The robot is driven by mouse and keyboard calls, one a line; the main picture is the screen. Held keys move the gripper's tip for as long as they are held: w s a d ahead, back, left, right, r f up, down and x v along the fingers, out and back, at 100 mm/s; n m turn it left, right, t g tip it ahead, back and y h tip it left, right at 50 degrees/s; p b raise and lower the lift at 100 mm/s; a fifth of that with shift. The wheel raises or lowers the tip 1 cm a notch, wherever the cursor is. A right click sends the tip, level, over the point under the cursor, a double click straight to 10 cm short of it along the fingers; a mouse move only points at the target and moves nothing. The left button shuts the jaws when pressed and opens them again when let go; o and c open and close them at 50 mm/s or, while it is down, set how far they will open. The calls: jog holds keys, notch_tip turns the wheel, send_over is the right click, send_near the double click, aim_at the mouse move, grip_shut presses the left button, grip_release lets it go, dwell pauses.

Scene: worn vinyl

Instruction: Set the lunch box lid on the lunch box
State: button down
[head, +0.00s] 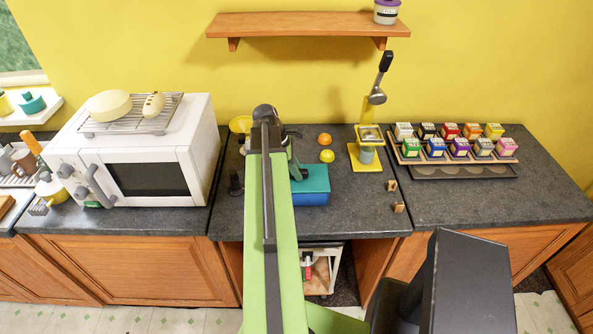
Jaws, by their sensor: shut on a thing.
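The lunch box (305,199) is blue and stands on the dark counter in the middle, just right of my green arm. The teal lunch box lid (316,178) shows directly over it and covers its top in this view. My gripper (296,172) is at the lid's left back part and is shut on the lid. My arm hides the left side of the box and lid. I cannot tell whether the lid touches the box rim or is a little above it.
An orange (324,139) and a lemon (327,156) lie behind the box. A yellow press (367,153) stands to the right, with two small wooden blocks (398,207) near it. A white microwave (150,165) is left; a rack of colored boxes (455,148) is right.

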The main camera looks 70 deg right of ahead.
jog(key=shift+f, duration=0.15)
jog(key=c, duration=1.1)
grip_release()
jog(key=o, duration=1.1)
jog(key=shift+p+v, duration=3.2)
jog(key=shift+v, duration=0.35)
